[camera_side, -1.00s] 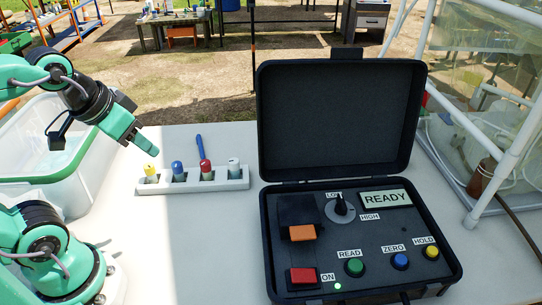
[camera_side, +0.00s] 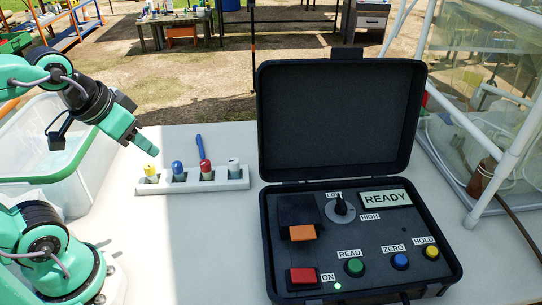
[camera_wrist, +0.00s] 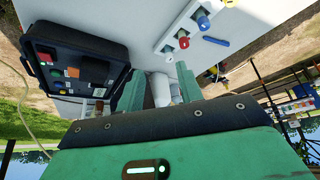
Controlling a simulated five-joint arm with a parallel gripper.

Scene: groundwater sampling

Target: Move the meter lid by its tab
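The meter sits in an open black case (camera_side: 264,235) on the table. Its small black lid (camera_side: 299,210) lies closed on the panel, with an orange tab (camera_side: 302,233) at its near edge. The case also shows there at the left (camera_wrist: 120,62).
A white rack (camera_side: 237,185) holds several capped vials, with a blue pen (camera_side: 199,143) behind it. The case's raised cover (camera_side: 338,115) stands behind the panel. A clear bin (camera_side: 85,180) is at the left and a white pipe frame (camera_side: 505,150) at the right.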

